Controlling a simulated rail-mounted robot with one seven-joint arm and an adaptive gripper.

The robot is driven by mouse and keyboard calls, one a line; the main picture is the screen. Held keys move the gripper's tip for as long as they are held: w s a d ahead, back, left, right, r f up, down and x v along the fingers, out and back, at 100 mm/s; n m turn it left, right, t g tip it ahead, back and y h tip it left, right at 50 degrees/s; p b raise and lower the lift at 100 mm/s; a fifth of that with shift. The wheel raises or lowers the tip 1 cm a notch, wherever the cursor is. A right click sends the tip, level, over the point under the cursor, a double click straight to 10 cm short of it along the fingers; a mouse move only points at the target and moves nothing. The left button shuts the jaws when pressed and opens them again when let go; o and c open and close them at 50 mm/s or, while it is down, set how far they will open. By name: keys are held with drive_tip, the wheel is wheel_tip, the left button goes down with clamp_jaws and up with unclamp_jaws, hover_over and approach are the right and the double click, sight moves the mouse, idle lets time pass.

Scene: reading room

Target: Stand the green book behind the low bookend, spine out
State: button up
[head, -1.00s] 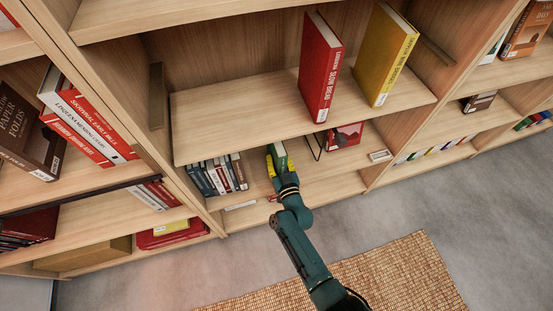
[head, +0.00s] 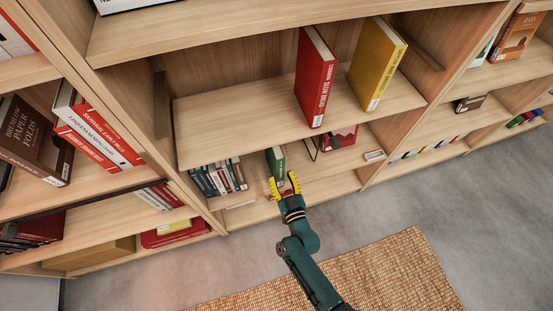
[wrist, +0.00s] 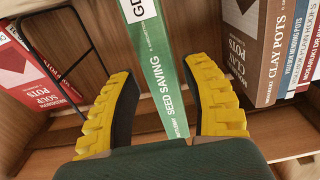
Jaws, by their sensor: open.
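The green book (head: 276,160) stands on the low shelf, in the gap between a row of books and the black wire bookend (head: 313,148). In the wrist view the green book (wrist: 158,75) shows its spine, lettered "SEED SAVING", facing me. The bookend (wrist: 80,45) shows there as a thin black frame, apart from the green book. My gripper (head: 283,183) is open, its yellow fingers in front of the shelf. In the wrist view the gripper (wrist: 160,80) has one finger on each side of the spine, with gaps. The book's far end is hidden.
The book row (head: 218,177) stands left of the green book; a red book (head: 340,138) leans right of the bookend. The shelf above, holding a red book (head: 315,80) and a yellow book (head: 376,65), overhangs closely. Open floor (head: 400,210) lies in front.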

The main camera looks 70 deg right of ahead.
drive_tip(key=p+v, duration=0.1)
drive_tip(key=v, duration=0.3)
drive_tip(key=shift+r, duration=0.1)
drive_tip(key=shift+d, duration=0.1)
drive_tip(key=shift+w, duration=0.1)
